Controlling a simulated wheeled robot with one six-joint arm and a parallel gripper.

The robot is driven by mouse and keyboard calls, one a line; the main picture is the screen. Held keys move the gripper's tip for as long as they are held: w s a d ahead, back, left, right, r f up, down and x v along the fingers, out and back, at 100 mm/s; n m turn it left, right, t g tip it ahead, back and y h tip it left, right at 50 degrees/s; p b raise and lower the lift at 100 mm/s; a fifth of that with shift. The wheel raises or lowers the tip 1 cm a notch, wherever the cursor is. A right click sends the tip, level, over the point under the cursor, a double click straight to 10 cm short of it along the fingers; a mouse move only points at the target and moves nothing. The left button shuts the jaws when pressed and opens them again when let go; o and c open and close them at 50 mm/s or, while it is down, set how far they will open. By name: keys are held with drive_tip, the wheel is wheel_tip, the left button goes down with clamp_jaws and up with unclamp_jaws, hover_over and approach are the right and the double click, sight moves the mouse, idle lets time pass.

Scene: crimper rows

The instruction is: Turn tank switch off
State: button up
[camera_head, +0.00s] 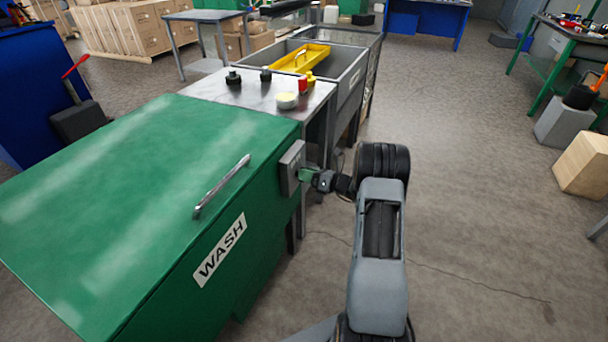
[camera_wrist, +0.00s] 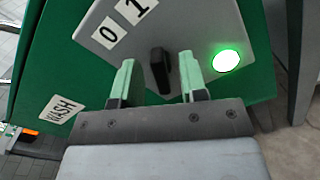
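The green tank (camera_head: 120,200) labelled WASH fills the left of the head view. A grey switch box (camera_head: 290,168) is fixed to its side, and in the wrist view its plate (camera_wrist: 205,25) carries labels 0 (camera_wrist: 108,32) and 1 (camera_wrist: 132,9). A black switch knob (camera_wrist: 160,72) stands on the plate, and a round green lamp (camera_wrist: 226,61) is lit beside it. My gripper (camera_wrist: 157,60) is open, its two green-tipped fingers on either side of the knob with gaps visible. In the head view my gripper (camera_head: 307,174) is right at the box.
The tank has a lid handle (camera_head: 221,187). Behind it a metal table (camera_head: 230,95) holds black knobs and small jars, beside a grey sink (camera_head: 350,75) with a yellow tray (camera_head: 300,58).

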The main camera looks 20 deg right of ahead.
drive_tip(key=shift+w+a, duration=0.5)
clamp_jaws()
